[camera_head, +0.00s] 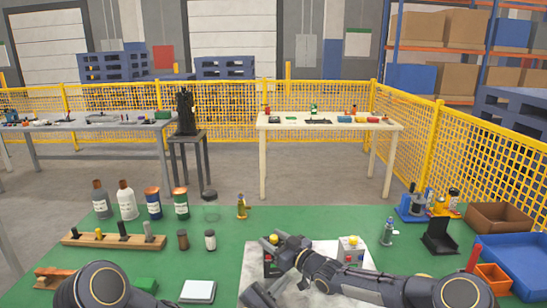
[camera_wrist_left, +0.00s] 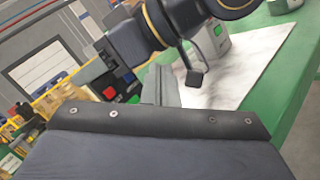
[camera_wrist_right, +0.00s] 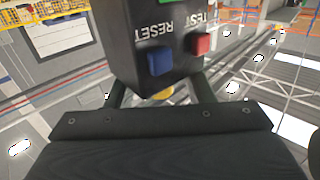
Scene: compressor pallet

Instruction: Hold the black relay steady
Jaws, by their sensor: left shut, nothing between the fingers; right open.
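The black relay (camera_head: 270,266) stands on the white marbled board (camera_head: 247,258), partly hidden behind my right arm. In the right wrist view the black relay (camera_wrist_right: 165,32) is close, with a blue RESET button and a red TEST button. My right gripper (camera_wrist_right: 156,88) is open, one finger toward each side of the relay; I cannot tell whether they touch it. In the head view my right gripper (camera_head: 281,246) is at the relay. My left gripper (camera_head: 261,296) is shut and empty, low in front of the board. In the left wrist view the relay (camera_wrist_left: 108,86) shows beyond its fingers (camera_wrist_left: 161,84).
A white relay box (camera_head: 351,248) stands to the right on the board, behind my right arm. A white pad (camera_head: 198,291), a wooden rack (camera_head: 112,241) and several bottles are at left. An orange bin (camera_head: 493,277) and blue tray (camera_head: 520,262) are at right.

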